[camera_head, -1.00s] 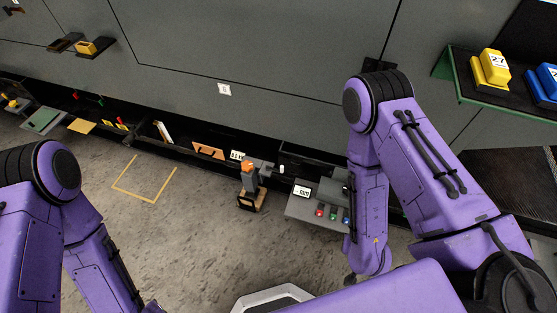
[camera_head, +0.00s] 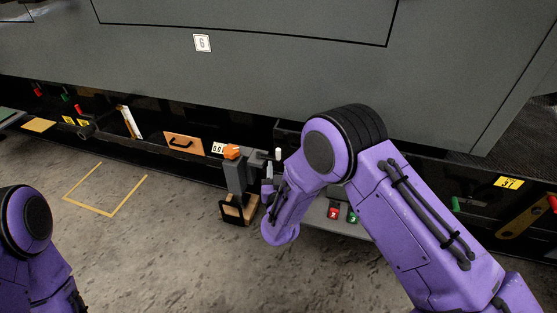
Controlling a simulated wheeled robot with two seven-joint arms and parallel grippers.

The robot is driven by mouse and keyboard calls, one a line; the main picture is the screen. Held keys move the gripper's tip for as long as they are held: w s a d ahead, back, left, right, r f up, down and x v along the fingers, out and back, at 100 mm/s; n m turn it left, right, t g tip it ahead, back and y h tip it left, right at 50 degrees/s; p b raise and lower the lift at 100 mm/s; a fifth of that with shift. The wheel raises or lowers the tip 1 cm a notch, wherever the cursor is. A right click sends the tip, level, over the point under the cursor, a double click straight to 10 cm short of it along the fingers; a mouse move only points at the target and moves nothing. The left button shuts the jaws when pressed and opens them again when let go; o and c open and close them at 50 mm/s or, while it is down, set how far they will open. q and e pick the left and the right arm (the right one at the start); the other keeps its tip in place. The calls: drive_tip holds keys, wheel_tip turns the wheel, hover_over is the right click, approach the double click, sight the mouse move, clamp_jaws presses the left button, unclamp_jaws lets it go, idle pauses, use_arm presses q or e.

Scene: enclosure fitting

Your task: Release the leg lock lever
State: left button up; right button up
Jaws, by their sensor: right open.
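The leg is a dark grey post (camera_head: 236,178) with an orange top piece (camera_head: 231,152), standing on a brown and black foot (camera_head: 238,210). A dark arm (camera_head: 258,155) sticks out from its upper right side, close to a white-tipped upright piece (camera_head: 278,154); I cannot tell which part is the lock lever. My right gripper (camera_head: 268,180) is open, close to the right side of the post and below that arm. I cannot tell whether it touches the post. My left gripper is out of view; only part of my left arm shows at lower left.
A grey control panel (camera_head: 328,222) with red and green buttons is partly hidden behind my right arm. The large grey enclosure wall (camera_head: 300,70) stands behind. A yellow floor outline (camera_head: 112,214) lies at left, with bare floor around it.

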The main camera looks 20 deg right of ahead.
sight(279, 153)
drive_tip(key=b+x, duration=0.1)
drive_tip(key=x, duration=0.3)
drive_tip(key=b+x, duration=0.1)
drive_tip(key=x, duration=0.1)
drive_tip(key=shift+d+f+b, duration=0.1)
drive_tip(key=shift+f+b, duration=0.2)
drive_tip(key=shift+b+x, duration=0.3)
drive_tip(key=shift+x, duration=0.65)
drive_tip(key=shift+w+r, duration=0.2)
drive_tip(key=shift+w, duration=0.05)
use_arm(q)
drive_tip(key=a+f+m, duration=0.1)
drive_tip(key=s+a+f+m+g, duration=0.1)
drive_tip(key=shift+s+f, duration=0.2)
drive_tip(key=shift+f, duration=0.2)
use_arm(e)
drive_tip(key=shift+c, duration=0.4)
clamp_jaws()
